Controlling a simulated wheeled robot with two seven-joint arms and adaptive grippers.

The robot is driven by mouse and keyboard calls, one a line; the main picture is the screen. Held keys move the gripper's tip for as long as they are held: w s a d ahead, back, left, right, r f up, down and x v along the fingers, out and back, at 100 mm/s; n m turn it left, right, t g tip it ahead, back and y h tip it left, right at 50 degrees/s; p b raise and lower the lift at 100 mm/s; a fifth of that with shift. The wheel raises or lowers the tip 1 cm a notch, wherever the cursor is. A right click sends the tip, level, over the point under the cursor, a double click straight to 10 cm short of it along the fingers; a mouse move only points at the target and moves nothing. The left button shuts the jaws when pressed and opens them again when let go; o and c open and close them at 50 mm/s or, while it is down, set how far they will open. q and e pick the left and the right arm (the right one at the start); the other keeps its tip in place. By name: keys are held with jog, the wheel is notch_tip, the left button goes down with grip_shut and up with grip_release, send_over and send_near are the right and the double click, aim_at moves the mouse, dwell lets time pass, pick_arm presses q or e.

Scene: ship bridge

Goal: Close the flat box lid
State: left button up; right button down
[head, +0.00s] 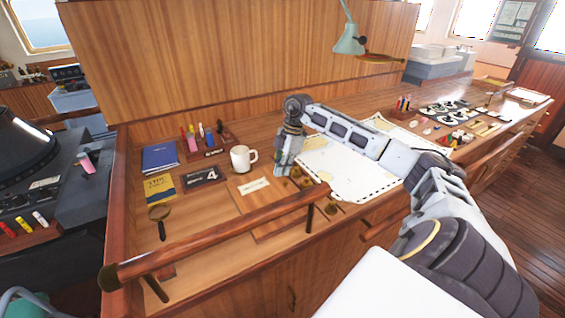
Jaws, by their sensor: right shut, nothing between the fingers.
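A flat wooden piece (262,222) with a cream label (254,187) lies on the desk in the head view, behind the wooden rail. It looks like the flat box, but its wood blends with the desk and I cannot tell how its lid stands. My right gripper (284,174) points down just beyond its right part, shut and empty; I cannot tell whether it touches it. Small brass pieces (302,181) show just right of the fingertips. My left gripper is not in view.
A white mug (243,158) stands close left of my right gripper. A blue book (160,157), a yellow book (159,188) and a magnifying glass (160,219) lie further left. A chart (345,180) lies under my right arm. A wooden rail (215,238) runs along the front.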

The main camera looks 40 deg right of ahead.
aim_at(285, 181)
jog(key=shift+d+f, duration=0.1)
jog(key=shift+f, duration=0.95)
jog(key=shift+s+d+f, duration=0.1)
jog(key=shift+d+f, duration=0.1)
jog(key=shift+f, duration=0.3)
jog(key=shift+d+f, duration=0.15)
jog(key=shift+f, duration=0.35)
jog(key=shift+r, duration=0.15)
